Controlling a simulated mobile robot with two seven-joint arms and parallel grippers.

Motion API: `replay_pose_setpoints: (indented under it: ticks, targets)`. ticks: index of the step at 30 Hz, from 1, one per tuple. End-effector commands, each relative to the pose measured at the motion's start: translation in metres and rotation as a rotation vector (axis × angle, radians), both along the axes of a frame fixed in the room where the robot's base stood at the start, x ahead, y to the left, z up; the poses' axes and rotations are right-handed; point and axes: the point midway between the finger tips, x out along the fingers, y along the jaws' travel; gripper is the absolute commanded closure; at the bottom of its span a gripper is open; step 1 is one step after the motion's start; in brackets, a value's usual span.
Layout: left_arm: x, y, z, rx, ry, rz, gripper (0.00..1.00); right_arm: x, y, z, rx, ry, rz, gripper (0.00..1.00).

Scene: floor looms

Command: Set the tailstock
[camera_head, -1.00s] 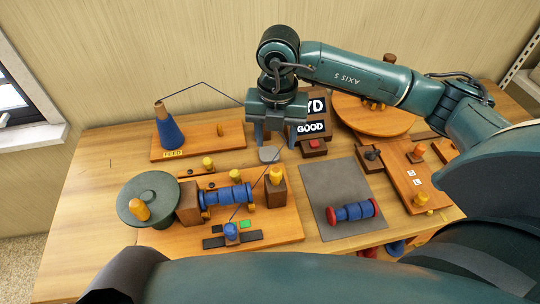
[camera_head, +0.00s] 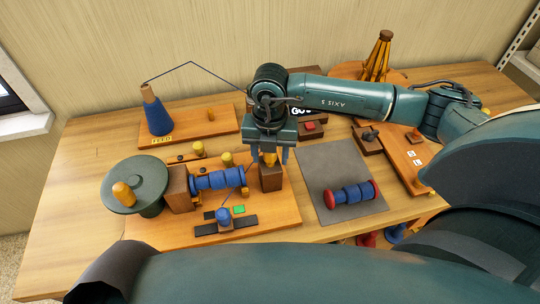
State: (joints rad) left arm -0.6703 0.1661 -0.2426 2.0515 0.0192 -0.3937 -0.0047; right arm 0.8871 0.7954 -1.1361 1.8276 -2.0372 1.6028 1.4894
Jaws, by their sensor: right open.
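The tailstock, a dark brown block (camera_head: 271,178) with a yellow knob (camera_head: 269,159) on top, stands on the winder's wooden base at the right end of a blue-wound bobbin (camera_head: 218,180). A slim gap seems to lie between block and bobbin, but I cannot tell if they touch. My right gripper (camera_head: 267,154) is open and points down over the tailstock, its fingers on either side of the knob. Its body hides part of the knob's top. At the bobbin's left end stand a brown headstock block (camera_head: 178,188) and a green crank wheel (camera_head: 134,184). My left gripper is not in view.
A blue thread cone (camera_head: 156,112) stands on a board behind, its thread running over a wire to the winder. A blue slider (camera_head: 223,215) and green button (camera_head: 239,209) sit in front. A red-ended bobbin (camera_head: 352,194) lies on a grey mat (camera_head: 325,165) at right.

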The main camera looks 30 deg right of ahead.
Motion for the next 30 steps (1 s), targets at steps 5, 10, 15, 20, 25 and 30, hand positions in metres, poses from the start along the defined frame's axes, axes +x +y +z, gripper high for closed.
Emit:
replay_pose_setpoints:
  ticks: [5,10,15,20,25,30]
  targets:
    - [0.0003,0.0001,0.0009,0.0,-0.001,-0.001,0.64,-0.0003,0.0002,0.0003,0.001,0.001,0.001,0.51]
    - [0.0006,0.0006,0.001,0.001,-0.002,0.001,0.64,-0.0003,0.0002,0.0004,0.001,0.001,0.001,0.64]
    - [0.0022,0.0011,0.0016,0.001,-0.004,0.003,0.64,-0.0003,0.0002,0.0004,0.001,0.001,0.001,0.78]
    - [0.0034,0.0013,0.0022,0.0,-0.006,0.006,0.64,-0.0003,0.0002,0.0005,0.001,0.001,0.001,0.91]
    - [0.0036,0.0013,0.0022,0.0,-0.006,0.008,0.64,-0.0003,0.0002,0.0005,0.001,0.001,0.001,1.0]
    - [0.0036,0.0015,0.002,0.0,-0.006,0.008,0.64,-0.0003,0.0002,0.0005,0.001,0.001,0.001,1.0]
